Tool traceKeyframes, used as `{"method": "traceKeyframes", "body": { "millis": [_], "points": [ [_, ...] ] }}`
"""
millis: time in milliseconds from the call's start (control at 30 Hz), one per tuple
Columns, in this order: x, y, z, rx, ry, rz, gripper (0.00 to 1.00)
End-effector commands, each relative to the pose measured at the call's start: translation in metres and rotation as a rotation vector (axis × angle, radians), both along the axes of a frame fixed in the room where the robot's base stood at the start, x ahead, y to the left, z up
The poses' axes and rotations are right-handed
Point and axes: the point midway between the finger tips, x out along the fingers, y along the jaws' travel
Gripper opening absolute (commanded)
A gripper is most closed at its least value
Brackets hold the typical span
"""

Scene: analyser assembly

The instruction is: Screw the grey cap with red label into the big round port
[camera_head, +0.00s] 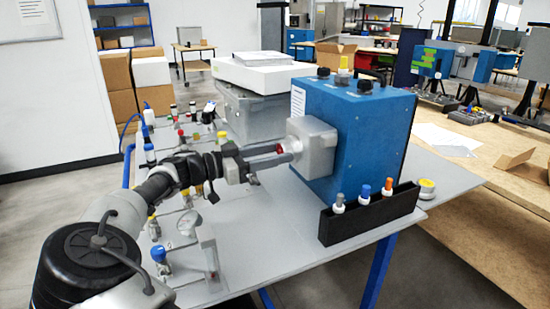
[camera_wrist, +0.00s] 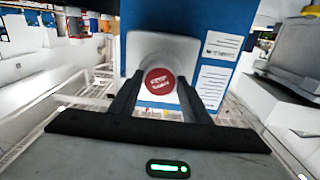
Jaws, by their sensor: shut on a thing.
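The grey cap with red label (camera_wrist: 160,82) is between the fingers of my gripper (camera_wrist: 157,88), its round red face with white lettering turned to the wrist camera. In the head view a bit of red (camera_head: 280,149) shows between the fingers of my gripper (camera_head: 284,153). The gripper is shut on the cap, right at the grey housing (camera_head: 314,146) on the side of the blue analyser (camera_head: 362,125). The big round port is hidden behind the cap and fingers, so I cannot tell how deep the cap sits.
A black rack (camera_head: 368,213) with grey, blue and orange-topped pieces stands in front of the analyser. A grey machine with a white top (camera_head: 262,75) stands behind. Small fittings and vials line the table's left side. A yellow-and-white piece (camera_head: 427,187) lies to the right.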

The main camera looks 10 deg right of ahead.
Motion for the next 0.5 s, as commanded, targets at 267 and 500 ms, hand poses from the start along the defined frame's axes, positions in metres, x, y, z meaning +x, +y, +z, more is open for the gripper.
{"method": "traceKeyframes", "body": {
  "millis": [267, 500],
  "points": [
    [0.0002, 0.0000, 0.0022, 0.056, -0.317, 0.002, 0.14],
    [0.0004, 0.0002, 0.0019, 0.127, -0.660, 0.002, 0.00]
  ]
}}
